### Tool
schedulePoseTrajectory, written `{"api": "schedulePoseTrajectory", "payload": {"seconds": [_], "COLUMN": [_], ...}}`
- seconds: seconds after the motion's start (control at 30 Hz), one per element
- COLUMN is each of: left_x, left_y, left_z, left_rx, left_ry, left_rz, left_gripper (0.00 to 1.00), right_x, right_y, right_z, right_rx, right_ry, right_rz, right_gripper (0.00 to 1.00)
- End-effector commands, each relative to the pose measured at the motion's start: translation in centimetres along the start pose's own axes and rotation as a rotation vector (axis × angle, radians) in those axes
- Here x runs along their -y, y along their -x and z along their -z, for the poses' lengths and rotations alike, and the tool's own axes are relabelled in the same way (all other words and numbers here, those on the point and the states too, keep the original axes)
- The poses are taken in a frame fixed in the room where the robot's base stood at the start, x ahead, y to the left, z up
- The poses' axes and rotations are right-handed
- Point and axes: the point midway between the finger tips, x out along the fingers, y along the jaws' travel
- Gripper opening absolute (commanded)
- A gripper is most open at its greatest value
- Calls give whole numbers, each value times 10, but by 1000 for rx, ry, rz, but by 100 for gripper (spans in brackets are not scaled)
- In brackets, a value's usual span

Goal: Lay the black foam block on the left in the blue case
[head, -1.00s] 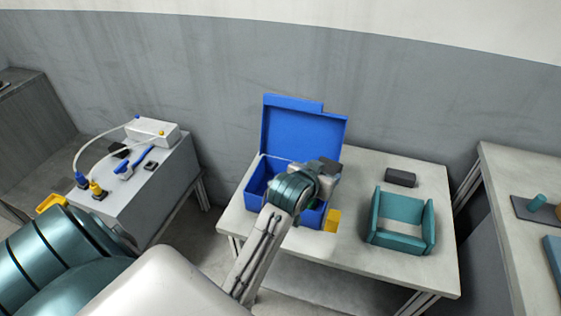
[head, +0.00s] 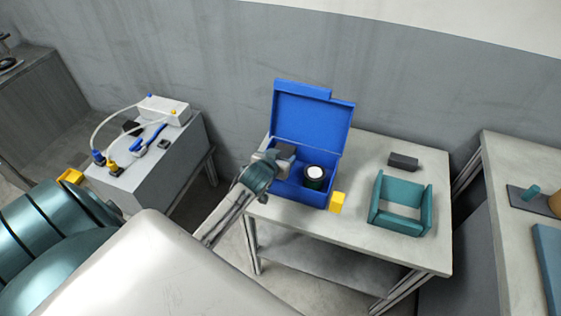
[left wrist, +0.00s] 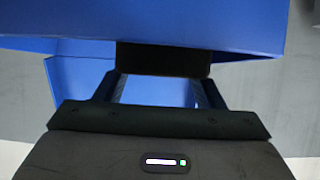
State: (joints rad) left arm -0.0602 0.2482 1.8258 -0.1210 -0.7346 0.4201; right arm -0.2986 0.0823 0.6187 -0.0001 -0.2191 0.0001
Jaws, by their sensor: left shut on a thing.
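The blue case (head: 300,197) stands on the grey table with its lid (head: 309,118) raised. My left gripper (head: 272,159) is at the left side of the case and shut on a black foam block (head: 285,150). The block is held above the left part of the case, partly hidden by my gripper. In the left wrist view the black block (left wrist: 163,58) sits between the fingertips, with blue case surfaces above and below it. A dark round can with a white top (head: 315,173) is in the right part of the case. My right gripper is out of view.
A yellow block (head: 337,201) stands by the case's front right corner. A teal open frame (head: 400,222) and another dark block (head: 403,161) are on the table's right (head: 362,145). A grey bench with plugs and cables (head: 155,185) is at left.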

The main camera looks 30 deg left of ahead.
Motion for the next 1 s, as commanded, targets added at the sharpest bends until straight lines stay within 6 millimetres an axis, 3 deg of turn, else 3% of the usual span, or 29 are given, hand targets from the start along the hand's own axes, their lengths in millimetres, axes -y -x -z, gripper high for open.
{"api": "schedulePoseTrajectory", "payload": {"seconds": [0.2,0.93,0.97,1.0], "left_x": [0,0,0,0], "left_y": [-11,-17,-17,-17], "left_z": [-22,-34,-34,-34], "left_rx": [3,4,4,5], "left_ry": [0,-1,-1,-1], "left_rz": [0,1,1,1], "left_gripper": [41,41,65,72], "right_x": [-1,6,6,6], "right_y": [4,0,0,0], "right_z": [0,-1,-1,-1], "right_rx": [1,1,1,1], "right_ry": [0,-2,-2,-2], "right_rz": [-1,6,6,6], "right_gripper": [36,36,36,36]}}
